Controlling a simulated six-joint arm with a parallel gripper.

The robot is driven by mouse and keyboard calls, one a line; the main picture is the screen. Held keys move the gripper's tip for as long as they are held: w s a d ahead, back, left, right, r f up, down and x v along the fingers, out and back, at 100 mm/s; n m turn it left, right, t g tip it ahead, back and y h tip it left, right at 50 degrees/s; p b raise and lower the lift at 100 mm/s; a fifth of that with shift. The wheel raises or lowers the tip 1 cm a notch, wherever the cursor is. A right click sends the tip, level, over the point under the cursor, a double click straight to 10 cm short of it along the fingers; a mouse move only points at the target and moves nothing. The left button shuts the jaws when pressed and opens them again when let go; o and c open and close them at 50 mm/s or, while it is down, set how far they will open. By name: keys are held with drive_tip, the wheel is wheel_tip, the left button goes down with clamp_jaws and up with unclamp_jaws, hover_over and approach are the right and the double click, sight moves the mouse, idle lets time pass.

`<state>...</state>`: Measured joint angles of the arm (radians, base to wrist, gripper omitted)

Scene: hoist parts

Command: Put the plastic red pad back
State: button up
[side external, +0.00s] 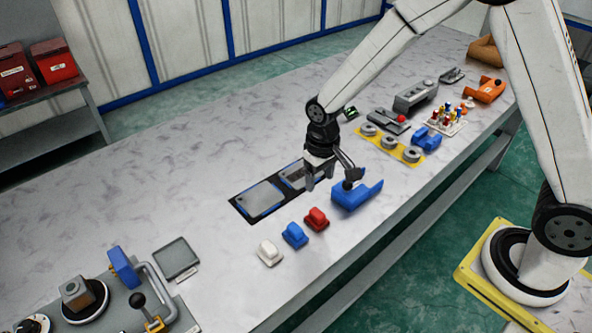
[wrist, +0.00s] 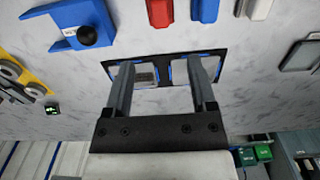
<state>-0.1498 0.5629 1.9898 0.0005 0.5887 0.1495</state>
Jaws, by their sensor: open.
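The red pad (side external: 316,219) sits on the table in a row with a blue pad (side external: 294,235) and a white pad (side external: 269,252). In the wrist view the red pad (wrist: 160,12) is at the top edge, partly cut off, left of the blue pad (wrist: 205,10). My gripper (side external: 320,180) is open and empty, above the black-framed double tray (side external: 240,208) and behind the red pad. In the wrist view its two fingers (wrist: 164,75) point toward that tray (wrist: 180,56), apart from the pads.
A blue holder (side external: 350,197) with a black knob stands right of the red pad, close to my gripper. Grey rings on a yellow plate (side external: 390,143) and other parts lie farther right. A grey fixture with a handle (side external: 120,290) is at front left. The table's left middle is clear.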

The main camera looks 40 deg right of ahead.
idle(0.5)
drive_tip(key=s+d+r+t, duration=0.1)
drive_tip(key=s+d+r, duration=0.2)
drive_tip(key=s, duration=0.3)
drive_tip(key=s+d+r+t, duration=0.1)
drive_tip(key=s+d+r, duration=0.2)
drive_tip(key=s, duration=0.3)
drive_tip(key=shift+r+t, duration=0.3)
drive_tip(key=shift+r, duration=0.05)
